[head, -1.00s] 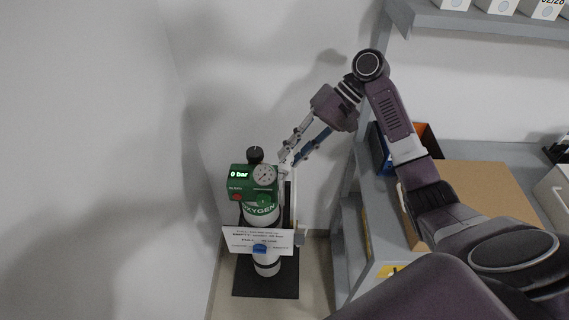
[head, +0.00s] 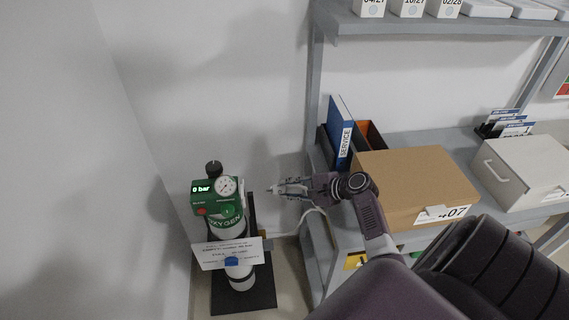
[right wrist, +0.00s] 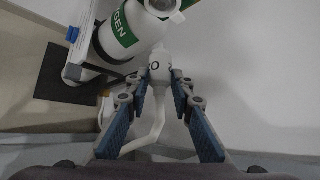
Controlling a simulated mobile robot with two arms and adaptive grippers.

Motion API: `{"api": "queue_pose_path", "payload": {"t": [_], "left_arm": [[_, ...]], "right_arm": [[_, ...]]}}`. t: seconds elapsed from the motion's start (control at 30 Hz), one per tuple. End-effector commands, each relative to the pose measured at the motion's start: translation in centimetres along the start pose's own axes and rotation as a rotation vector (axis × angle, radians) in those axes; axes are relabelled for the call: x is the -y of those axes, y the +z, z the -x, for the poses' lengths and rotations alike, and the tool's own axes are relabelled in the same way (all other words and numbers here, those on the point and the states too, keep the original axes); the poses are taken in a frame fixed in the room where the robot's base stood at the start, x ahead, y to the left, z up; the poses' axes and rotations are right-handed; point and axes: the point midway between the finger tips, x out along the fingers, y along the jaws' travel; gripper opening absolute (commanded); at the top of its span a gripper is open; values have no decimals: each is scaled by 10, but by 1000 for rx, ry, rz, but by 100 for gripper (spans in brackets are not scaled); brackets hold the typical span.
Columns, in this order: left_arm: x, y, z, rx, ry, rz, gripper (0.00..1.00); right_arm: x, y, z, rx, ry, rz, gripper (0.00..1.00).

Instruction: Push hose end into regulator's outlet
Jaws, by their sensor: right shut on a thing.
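In the right wrist view that gripper (right wrist: 157,80) is shut on the pale hose end (right wrist: 160,64), which points away from the gripper toward the cylinder side. The white hose (right wrist: 155,128) curves back below between the fingers. My left gripper is not in view.
A white card (head: 215,254) hangs in front of the cylinder, which stands on a dark base plate (head: 262,297). To the right, a grey shelf unit (head: 318,215) holds a blue service binder (head: 340,135) and a cardboard box (head: 425,175). Bare wall lies behind the regulator.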

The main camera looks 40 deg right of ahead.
Motion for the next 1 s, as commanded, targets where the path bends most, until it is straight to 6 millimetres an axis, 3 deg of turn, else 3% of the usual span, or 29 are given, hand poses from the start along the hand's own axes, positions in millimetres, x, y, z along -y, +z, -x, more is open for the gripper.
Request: {"api": "queue_pose_path", "payload": {"t": [0.2,0.83,1.0], "left_arm": [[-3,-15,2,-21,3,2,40],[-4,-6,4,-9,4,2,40],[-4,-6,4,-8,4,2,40]], "right_arm": [[0,11,-9,3,1,2,0],[0,44,-39,3,0,3,0],[0,43,-39,2,1,3,0]]}}
